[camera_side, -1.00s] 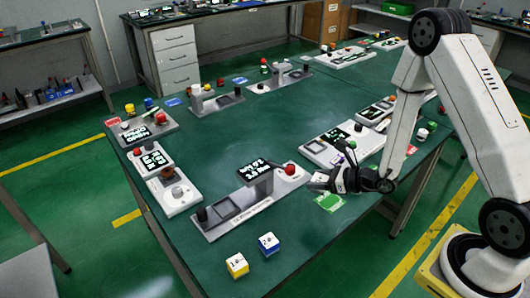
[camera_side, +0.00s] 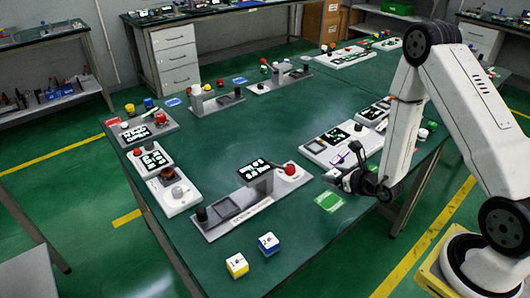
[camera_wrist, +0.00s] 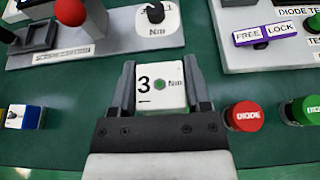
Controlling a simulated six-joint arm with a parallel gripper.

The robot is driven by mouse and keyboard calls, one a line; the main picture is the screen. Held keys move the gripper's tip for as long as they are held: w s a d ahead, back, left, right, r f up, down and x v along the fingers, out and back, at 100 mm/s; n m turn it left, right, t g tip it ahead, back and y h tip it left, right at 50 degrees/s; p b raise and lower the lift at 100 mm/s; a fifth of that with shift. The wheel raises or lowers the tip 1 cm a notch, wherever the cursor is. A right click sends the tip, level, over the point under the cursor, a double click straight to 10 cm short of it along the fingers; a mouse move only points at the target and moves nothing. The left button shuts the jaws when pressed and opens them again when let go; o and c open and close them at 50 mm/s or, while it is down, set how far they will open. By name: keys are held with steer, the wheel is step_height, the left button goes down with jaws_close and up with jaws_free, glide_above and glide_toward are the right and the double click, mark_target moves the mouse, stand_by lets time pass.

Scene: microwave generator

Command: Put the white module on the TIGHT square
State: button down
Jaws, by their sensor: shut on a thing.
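My gripper (camera_wrist: 161,80) is shut on the white module (camera_wrist: 160,90), marked "3" with a green dot; one finger lies on each side of it. In the side view my gripper (camera_side: 334,178) is near the right front of the green table, just above and beyond a bright green patch (camera_side: 329,202). The module is hard to make out there. No TIGHT label is readable in either view.
A yellow-and-white cube (camera_side: 237,265) and a blue-and-white cube (camera_side: 268,244) stand at the table's front. A red DIODE button (camera_wrist: 243,116) is right of my gripper.

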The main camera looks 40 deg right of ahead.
mark_target(329, 200)
steer(key=shift+f, duration=1.75)
steer(key=shift+f, duration=1.8)
steer(key=shift+f, duration=0.15)
steer(key=shift+c, duration=0.2)
jaws_free()
steer(key=shift+s+r, duration=0.1)
steer(key=shift+r, duration=0.1)
steer(key=v, duration=1.1)
steer(key=shift+s, duration=0.4)
steer(key=shift+r, duration=0.15)
